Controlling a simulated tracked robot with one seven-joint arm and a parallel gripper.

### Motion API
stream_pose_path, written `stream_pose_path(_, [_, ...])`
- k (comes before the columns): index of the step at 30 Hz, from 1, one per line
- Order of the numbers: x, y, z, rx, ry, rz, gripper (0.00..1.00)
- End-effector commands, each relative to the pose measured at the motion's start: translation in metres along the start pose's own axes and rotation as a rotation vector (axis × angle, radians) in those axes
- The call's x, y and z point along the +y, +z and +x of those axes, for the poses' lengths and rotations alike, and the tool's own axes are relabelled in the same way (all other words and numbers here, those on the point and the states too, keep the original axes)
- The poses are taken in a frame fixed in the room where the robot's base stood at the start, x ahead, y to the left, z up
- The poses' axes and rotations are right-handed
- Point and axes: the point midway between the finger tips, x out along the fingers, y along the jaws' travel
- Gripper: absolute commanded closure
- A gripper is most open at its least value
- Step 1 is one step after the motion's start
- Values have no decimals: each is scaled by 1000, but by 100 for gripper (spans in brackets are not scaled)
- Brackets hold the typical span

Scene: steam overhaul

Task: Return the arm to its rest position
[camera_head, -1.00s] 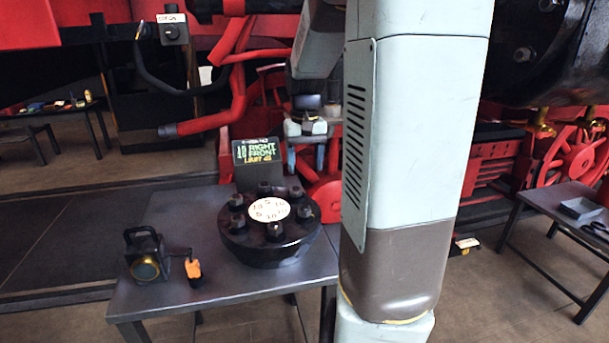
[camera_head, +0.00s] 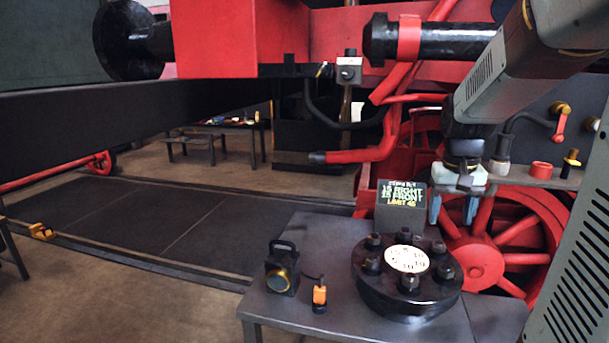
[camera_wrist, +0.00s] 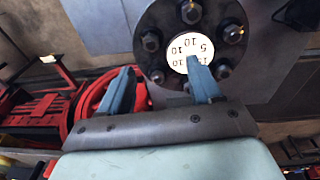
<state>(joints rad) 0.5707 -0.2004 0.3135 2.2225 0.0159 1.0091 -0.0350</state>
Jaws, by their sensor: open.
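My gripper (camera_head: 455,207) is at the right in the head view, pointing down. It hangs behind the round black flange as seen from the head camera, by the red spoked wheel. Its two blue-grey fingers are apart with nothing between them. In the wrist view, the gripper (camera_wrist: 160,82) is also open, and one finger overlaps the white numbered disc on the flange. My arm runs from the gripper up to the upper right and down the right edge of the head view.
The black flange (camera_head: 409,290) with upright bolts and a white disc (camera_head: 407,259) sits on a grey table (camera_head: 270,308). A sign box (camera_head: 402,206), a lantern (camera_head: 282,268) and an orange-black item (camera_head: 320,294) share it. The red wheel (camera_head: 505,235) and red pipes (camera_head: 375,145) stand behind. Floor at left is largely clear.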

Motion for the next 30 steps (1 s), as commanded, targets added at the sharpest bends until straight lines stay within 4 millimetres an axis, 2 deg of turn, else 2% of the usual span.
stream_pose_path(1, [-9,10,-8,29,7,-19,36])
stream_pose_path(6, [-27,44,-29,117,13,-65,36])
stream_pose_path(12, [-42,85,-48,223,-8,-120,36])
stream_pose_path(18, [-49,123,-58,320,-57,-171,36])
stream_pose_path(24, [-51,147,-60,381,-103,-203,36])
stream_pose_path(30, [-51,154,-60,397,-118,-212,36])
